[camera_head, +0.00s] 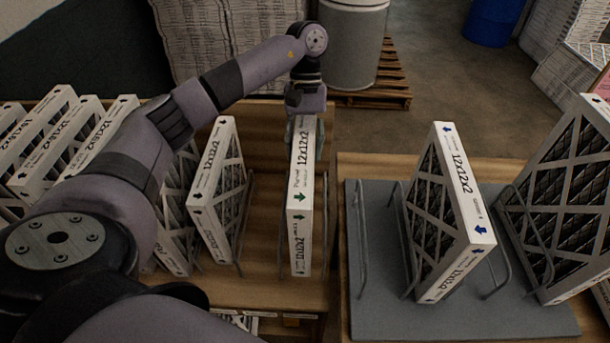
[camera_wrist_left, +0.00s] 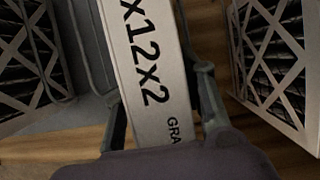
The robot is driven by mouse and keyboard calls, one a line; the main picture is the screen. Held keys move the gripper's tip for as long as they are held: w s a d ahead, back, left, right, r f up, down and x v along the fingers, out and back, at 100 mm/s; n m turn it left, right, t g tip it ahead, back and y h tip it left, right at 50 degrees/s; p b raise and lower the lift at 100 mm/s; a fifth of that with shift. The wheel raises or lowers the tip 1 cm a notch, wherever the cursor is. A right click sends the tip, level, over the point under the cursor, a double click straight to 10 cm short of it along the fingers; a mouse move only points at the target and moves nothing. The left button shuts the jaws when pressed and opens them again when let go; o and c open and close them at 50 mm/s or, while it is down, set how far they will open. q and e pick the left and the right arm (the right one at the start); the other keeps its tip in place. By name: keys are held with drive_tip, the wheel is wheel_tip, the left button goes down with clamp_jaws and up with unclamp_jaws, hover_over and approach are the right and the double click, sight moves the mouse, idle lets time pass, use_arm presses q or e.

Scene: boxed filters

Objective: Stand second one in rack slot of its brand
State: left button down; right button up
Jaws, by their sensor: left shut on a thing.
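A white boxed filter marked 12x12x2, with green arrows (camera_head: 300,199), stands upright near the middle of the head view. My left gripper (camera_head: 305,132) is shut on its far upper end. The left wrist view shows the filter's printed edge (camera_wrist_left: 148,75) between the two fingers of the gripper (camera_wrist_left: 162,100). I cannot tell whether its lower edge touches the wood. On the grey rack base (camera_head: 385,318) at right, a filter with blue arrows (camera_head: 455,205) stands between wire dividers (camera_head: 360,240). My right gripper is not in view.
Another 12x12x2 filter (camera_head: 222,180) stands left of the held one on the wooden table (camera_head: 265,293). Several filters (camera_head: 75,140) stand at far left, partly behind my arm. A larger filter (camera_head: 570,190) stands at far right. Bare wood lies around the held filter.

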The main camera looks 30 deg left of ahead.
use_arm(q)
wheel_tip(320, 180, down, 9)
drive_tip(key=p, duration=0.1)
drive_tip(key=shift+r, duration=0.2)
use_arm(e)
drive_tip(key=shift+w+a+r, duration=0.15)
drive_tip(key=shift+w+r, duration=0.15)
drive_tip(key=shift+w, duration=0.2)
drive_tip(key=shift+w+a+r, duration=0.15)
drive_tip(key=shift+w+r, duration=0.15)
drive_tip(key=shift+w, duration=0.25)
use_arm(q)
drive_tip(key=shift+f, duration=0.15)
drive_tip(key=c, duration=1)
unclamp_jaws()
drive_tip(key=shift+c, duration=0.2)
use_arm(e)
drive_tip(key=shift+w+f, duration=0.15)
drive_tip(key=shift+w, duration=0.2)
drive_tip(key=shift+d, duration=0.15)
